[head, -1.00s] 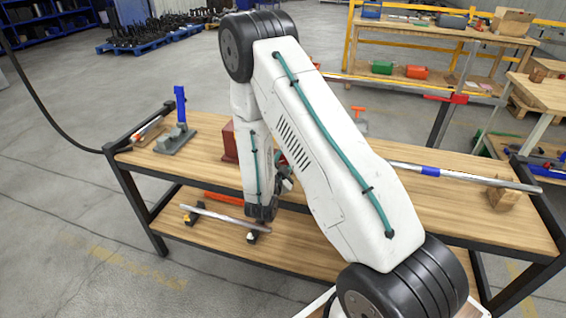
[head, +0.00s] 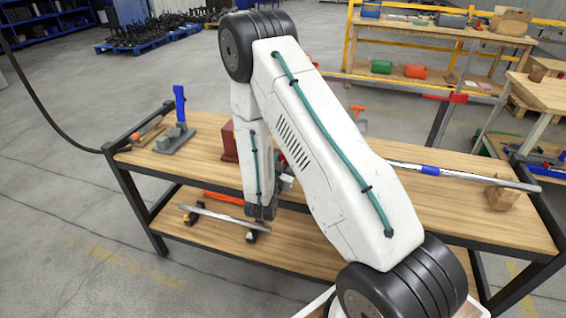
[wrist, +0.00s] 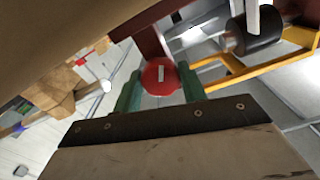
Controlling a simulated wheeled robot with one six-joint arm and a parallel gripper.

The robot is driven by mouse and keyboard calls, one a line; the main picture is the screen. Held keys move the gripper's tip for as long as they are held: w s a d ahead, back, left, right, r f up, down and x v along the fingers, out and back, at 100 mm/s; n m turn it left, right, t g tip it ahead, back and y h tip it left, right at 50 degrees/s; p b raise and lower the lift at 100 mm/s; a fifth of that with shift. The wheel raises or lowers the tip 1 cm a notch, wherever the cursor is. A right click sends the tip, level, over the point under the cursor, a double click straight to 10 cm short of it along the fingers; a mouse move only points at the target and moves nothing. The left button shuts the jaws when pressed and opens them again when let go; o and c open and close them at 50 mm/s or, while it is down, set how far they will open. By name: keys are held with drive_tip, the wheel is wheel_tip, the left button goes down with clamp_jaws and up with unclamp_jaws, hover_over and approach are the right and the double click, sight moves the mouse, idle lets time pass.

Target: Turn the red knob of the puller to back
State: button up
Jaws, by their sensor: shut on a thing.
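The red knob (wrist: 160,78) shows in the wrist view as a round red face with a short white mark that stands nearly upright. A dark red body (wrist: 152,42) of the puller shows just beyond it. The green fingers of my gripper (wrist: 160,88) are on the left and right sides of the knob, shut on it. In the head view, a dark red block (head: 229,143), perhaps part of the puller, stands on the bench left of my arm. My arm hides the knob and most of the gripper there.
The wooden bench (head: 450,215) holds a grey stand with a blue handle (head: 177,135) at left and a long metal bar (head: 450,173) on a wooden block (head: 500,197) at right. A lower shelf holds another bar (head: 215,217).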

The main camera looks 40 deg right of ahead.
drive_tip(key=shift+s+f, duration=0.1)
drive_tip(key=o, duration=1)
drive_tip(key=shift+v, duration=3.85)
